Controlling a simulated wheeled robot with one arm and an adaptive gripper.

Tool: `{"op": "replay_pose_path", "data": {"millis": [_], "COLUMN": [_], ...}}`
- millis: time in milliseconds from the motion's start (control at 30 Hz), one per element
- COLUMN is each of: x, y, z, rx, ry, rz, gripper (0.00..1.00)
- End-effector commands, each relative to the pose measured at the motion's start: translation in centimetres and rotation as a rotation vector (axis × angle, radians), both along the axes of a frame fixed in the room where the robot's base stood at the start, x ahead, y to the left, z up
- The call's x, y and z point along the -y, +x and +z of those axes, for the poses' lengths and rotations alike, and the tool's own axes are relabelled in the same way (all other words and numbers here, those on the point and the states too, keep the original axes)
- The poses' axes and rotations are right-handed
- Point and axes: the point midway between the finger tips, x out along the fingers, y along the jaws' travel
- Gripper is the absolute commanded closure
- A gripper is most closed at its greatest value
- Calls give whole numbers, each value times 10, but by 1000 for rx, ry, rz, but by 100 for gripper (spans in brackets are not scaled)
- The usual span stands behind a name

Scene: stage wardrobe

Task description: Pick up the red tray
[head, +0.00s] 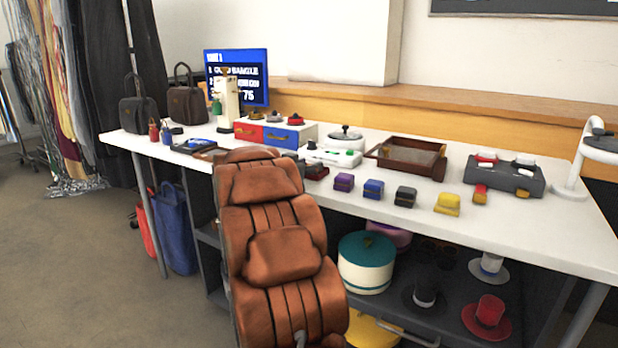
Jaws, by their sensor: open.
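A reddish-brown tray (436,168) with raised walls and side handles stands on the white table, right of the middle. My gripper is not in view.
A brown leather chair (275,255) stands in front of the table (540,235). Small boxes, including a purple one (344,182) and a yellow one (447,204), line the front edge.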

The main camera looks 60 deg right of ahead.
Motion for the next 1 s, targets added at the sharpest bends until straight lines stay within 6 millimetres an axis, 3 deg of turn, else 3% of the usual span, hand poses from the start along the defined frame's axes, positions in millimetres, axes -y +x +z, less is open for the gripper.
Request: {"op": "replay_pose_path", "data": {"millis": [267, 733, 1000], "x": [2, 2, 2], "y": [0, 0, 0], "z": [-1, -1, -1], "rx": [-1, -1, -1], "ry": [1, 1, 0], "rz": [0, 0, 0], "gripper": [52, 100, 100]}}
